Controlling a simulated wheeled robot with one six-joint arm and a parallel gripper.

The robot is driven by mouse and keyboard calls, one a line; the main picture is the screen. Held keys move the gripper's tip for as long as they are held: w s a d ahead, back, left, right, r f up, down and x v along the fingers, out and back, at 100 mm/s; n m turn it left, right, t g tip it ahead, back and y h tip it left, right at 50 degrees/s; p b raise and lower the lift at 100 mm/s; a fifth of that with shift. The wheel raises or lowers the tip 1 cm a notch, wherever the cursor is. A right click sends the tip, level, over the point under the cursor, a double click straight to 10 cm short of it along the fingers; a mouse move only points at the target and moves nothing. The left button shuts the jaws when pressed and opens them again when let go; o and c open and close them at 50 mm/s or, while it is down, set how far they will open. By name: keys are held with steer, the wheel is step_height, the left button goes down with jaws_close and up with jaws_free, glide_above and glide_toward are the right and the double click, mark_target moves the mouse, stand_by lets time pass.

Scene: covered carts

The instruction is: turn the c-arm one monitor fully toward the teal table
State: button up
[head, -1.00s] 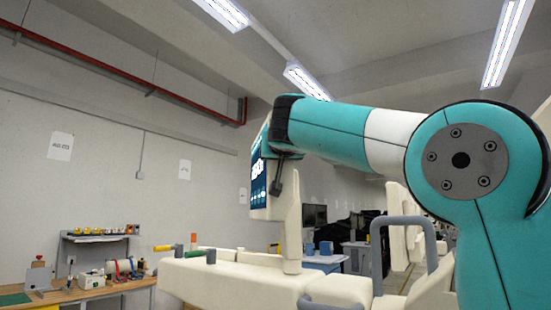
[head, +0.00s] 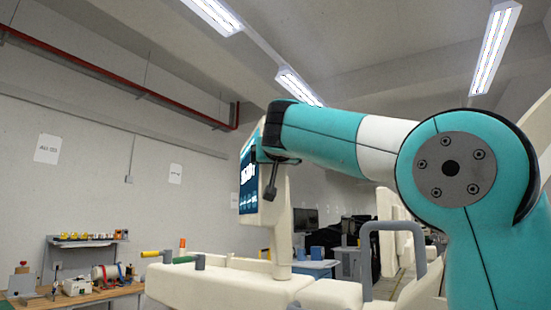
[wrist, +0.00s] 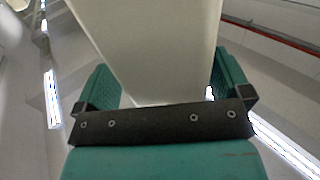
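The monitor (head: 249,180) is a pale housing with a dark blue lit screen on its left face, seen at a steep angle in the head view. It stands on a pale post (head: 281,235) above a cream covered cart (head: 215,284). My arm reaches to the monitor's top; its end is largely hidden there. In the wrist view, my gripper (wrist: 160,65) has its teal fingers wide apart, one on each side of a pale slab that looks like the monitor housing. Narrow gaps show beside the slab. A pale blue table (head: 317,268) stands behind; I cannot tell if it is the teal one.
A wooden workbench (head: 95,296) with tools and a small shelf (head: 88,241) stands at the left wall. A grey rail handle (head: 393,226) rises from pale covered equipment at the right. Dark screens and furniture fill the back. Air above the cart's left part is clear.

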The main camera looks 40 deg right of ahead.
steer(key=shift+a+f, duration=0.1)
steer(key=b+v, duration=0.4)
steer(key=v, duration=1.3)
steer(key=shift+s, duration=0.15)
